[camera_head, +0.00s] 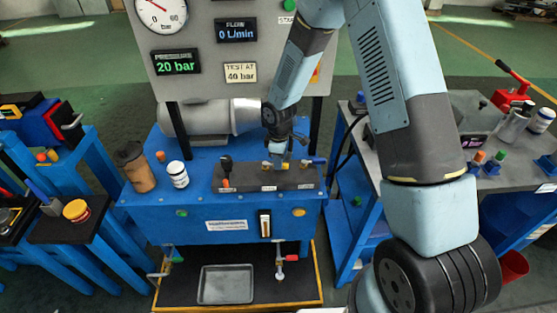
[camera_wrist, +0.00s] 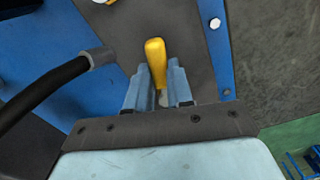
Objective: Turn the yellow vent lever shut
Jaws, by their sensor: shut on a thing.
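The yellow vent lever (camera_wrist: 155,58) stands between the two blue-grey fingers of my gripper (camera_wrist: 158,92) in the wrist view, its rounded end sticking out past them. The gripper is shut on it. In the head view my gripper (camera_head: 277,160) reaches down to the dark valve block (camera_head: 240,185) on the blue test bench, and only a small yellow bit of the lever (camera_head: 267,164) shows beside the fingers. The lever's base and pivot are hidden, and its exact angle cannot be told.
A black knob with an orange part (camera_head: 226,172) stands left of my gripper and a blue-ended lever (camera_head: 318,160) right of it. A black hose (camera_wrist: 45,87) runs left in the wrist view.

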